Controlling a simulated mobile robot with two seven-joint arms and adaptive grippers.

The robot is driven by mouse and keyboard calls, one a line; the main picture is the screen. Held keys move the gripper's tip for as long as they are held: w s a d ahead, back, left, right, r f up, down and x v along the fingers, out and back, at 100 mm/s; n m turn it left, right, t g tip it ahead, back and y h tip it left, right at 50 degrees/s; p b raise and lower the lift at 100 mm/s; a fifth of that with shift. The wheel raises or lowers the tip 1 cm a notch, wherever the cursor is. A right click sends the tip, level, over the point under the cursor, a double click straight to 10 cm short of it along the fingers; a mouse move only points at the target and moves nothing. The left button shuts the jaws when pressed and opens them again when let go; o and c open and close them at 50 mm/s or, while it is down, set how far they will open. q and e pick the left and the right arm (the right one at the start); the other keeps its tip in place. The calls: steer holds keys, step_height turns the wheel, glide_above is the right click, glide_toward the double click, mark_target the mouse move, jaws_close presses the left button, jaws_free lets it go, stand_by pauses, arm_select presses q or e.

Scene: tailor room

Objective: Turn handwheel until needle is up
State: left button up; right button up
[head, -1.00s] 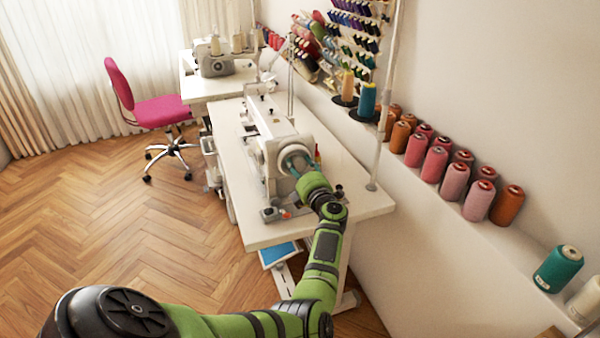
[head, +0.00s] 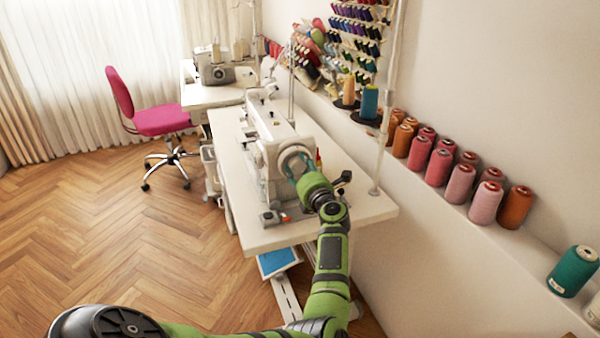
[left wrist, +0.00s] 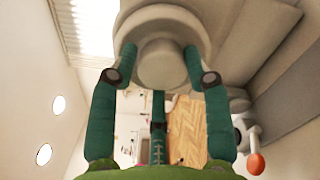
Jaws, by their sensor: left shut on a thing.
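The white sewing machine (head: 267,135) stands on a white table (head: 228,150). Its handwheel (head: 294,157) is on the end facing me, and in the left wrist view the round handwheel (left wrist: 163,62) fills the top middle. My left gripper (head: 297,170) reaches to it from the near right side. The needle is hidden from both views. My right gripper is not in view.
A thread stand pole (head: 386,120) rises at the table's right edge. Several thread cones (head: 460,183) line the ledge along the wall. A pink chair (head: 160,119) and a second machine (head: 214,70) stand farther back. The wooden floor on the left is clear.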

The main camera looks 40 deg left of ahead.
arm_select(q)
steer(key=shift+w+d+r, duration=0.1)
steer(key=shift+w+d, duration=0.1)
steer(key=shift+w, duration=0.05)
steer(key=o, duration=0.8)
steer(key=shift+c, duration=0.2)
steer(key=o, duration=0.3)
steer(key=shift+w, duration=0.1)
steer(key=shift+o, duration=0.2)
steer(key=shift+a, duration=0.1)
step_height(320, 180, up, 10)
